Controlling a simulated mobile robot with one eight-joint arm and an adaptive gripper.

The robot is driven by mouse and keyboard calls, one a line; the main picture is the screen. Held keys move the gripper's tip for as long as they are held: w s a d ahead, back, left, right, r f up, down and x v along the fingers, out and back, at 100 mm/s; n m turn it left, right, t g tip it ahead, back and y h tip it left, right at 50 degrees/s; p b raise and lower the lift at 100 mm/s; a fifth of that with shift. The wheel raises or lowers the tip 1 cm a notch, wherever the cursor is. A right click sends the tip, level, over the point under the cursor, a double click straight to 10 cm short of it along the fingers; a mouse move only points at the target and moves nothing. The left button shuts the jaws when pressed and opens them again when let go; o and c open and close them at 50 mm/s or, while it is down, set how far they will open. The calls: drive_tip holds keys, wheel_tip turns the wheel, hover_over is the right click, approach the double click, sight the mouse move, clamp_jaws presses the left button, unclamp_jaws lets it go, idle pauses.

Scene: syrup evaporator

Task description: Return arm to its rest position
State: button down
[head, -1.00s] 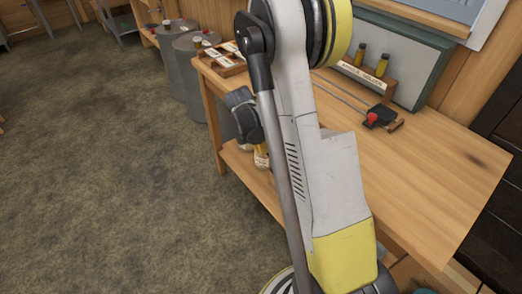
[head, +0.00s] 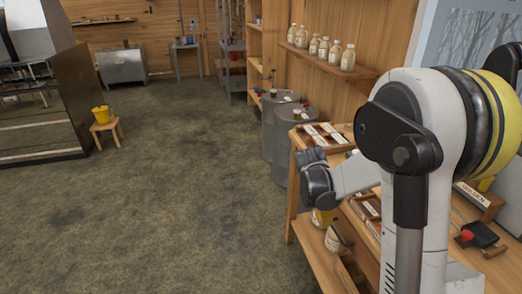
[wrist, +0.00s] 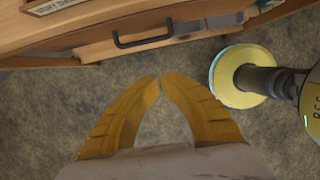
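In the wrist view my gripper (wrist: 160,77) shows two curved yellow fingers whose tips meet. Nothing is held between them. They point over the mottled floor (wrist: 60,110), close to a wooden front with a dark handle (wrist: 143,40). In the head view my arm (head: 425,160) rises at the right, in front of the workbench. Its bent part reaches left, past the bench's near edge. The gripper fingers cannot be made out clearly there.
The wooden workbench (head: 297,190) carries trays and a dark tool with a red knob (head: 466,236). Grey drums (head: 294,130) stand behind it. Bottles (head: 348,57) line a wall shelf. A yellow bucket (head: 101,113) sits on a stool (head: 106,130). The floor at left is open.

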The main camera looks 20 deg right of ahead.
drive_tip(key=s+a+r+m+t+y, duration=0.3)
drive_tip(key=s+a+r+m+t, duration=0.4)
drive_tip(key=s+a+r+m, duration=0.8)
drive_tip(key=s+r+m, duration=0.1)
drive_tip(key=m, duration=0.1)
drive_tip(key=shift+s+a+m, duration=0.2)
drive_tip(key=shift+a+m, duration=0.2)
